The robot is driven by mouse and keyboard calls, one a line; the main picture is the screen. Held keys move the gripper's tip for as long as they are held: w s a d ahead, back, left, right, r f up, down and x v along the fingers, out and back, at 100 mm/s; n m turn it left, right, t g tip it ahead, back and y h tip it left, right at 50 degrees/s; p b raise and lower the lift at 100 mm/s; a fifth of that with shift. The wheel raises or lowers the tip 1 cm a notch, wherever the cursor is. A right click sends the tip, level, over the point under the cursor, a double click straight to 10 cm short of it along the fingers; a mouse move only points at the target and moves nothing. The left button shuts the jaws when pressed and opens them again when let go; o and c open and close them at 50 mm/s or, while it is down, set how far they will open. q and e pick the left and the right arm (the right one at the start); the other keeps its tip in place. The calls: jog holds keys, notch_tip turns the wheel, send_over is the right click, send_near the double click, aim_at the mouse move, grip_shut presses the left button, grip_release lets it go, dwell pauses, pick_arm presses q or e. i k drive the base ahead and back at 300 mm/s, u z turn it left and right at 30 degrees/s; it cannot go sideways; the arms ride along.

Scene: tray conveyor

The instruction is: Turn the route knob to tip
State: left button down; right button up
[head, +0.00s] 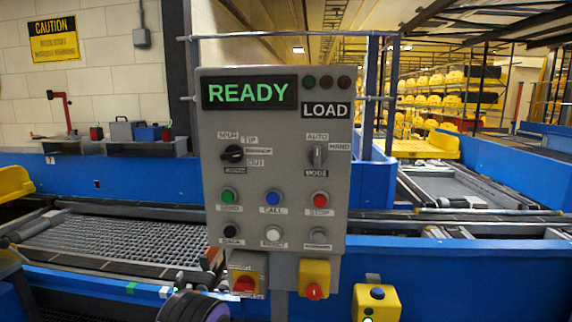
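The route knob (232,154) is a black rotary knob on the upper left of a grey control panel (268,182). Small labels surround it; the TIP label (250,141) is at its upper right, and an OUT label is at its lower right. Its exact pointing direction is too small to tell. A grey mode knob (318,155) sits to its right, with AUTO above and HAND at right. The green display (250,93) reads READY, with LOAD beside it. Neither gripper can be made out; no gripper touches the panel.
Green, blue, red, black and white push buttons sit below the knobs. A dark rounded part, possibly mine, shows at the bottom, left of centre.

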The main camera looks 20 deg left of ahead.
aim_at(234, 153)
jog(key=k, duration=1.3)
jog(key=u, duration=0.85)
jog(key=i, duration=1.25)
jog(key=z, duration=0.25)
